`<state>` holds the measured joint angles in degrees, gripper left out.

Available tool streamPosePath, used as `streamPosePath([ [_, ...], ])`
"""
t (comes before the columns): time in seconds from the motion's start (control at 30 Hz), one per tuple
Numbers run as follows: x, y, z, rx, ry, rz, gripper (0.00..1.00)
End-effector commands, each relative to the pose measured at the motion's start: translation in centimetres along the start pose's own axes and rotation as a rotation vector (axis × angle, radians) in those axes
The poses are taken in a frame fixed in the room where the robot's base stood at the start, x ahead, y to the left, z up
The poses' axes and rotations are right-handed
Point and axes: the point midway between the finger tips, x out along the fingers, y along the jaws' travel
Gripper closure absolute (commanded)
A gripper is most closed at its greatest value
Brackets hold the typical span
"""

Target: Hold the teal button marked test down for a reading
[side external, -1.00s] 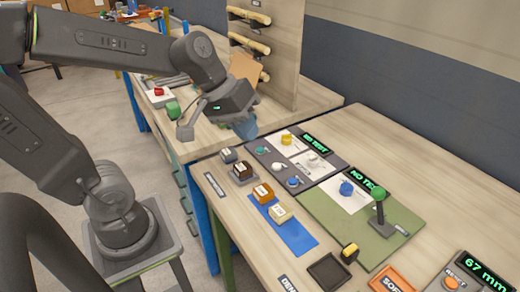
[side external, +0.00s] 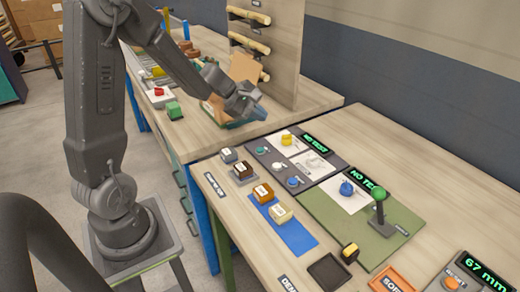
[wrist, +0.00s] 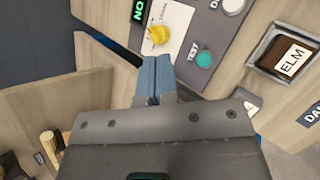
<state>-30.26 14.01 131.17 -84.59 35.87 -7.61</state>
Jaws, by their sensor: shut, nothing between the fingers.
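The teal button (side external: 262,150) sits on the dark grey panel (side external: 256,139) at the back left of the near table. In the wrist view the teal button (wrist: 204,59) lies right of the fingertips, beside a label that reads TEST. My gripper (wrist: 155,66) is shut and empty, its blue fingers together and pointing toward the yellow knob (wrist: 162,50). In the side view my gripper (side external: 241,99) is raised beyond the panel, apart from the button; its fingertips are hard to make out there. A green-lettered display (side external: 316,145) reads NO TEST.
A white button (wrist: 233,5) shares the panel. Labelled wood blocks (side external: 263,193) stand in front of it, including one marked ELM (wrist: 290,55). A green-topped lever (side external: 379,205) rises from a green board to the right. A wooden rack (side external: 268,50) stands behind.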

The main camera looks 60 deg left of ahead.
Motion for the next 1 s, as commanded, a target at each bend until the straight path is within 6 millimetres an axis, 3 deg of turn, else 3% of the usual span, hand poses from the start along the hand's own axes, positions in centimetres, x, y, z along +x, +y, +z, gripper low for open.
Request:
streamPosePath([
  [0.33, 0.6, -0.5, -0.3, 0.002, -0.003, -0.003, 1.00],
  [1.0, 5.9, -4.3, -4.2, 0.005, -0.002, -0.003, 1.00],
])
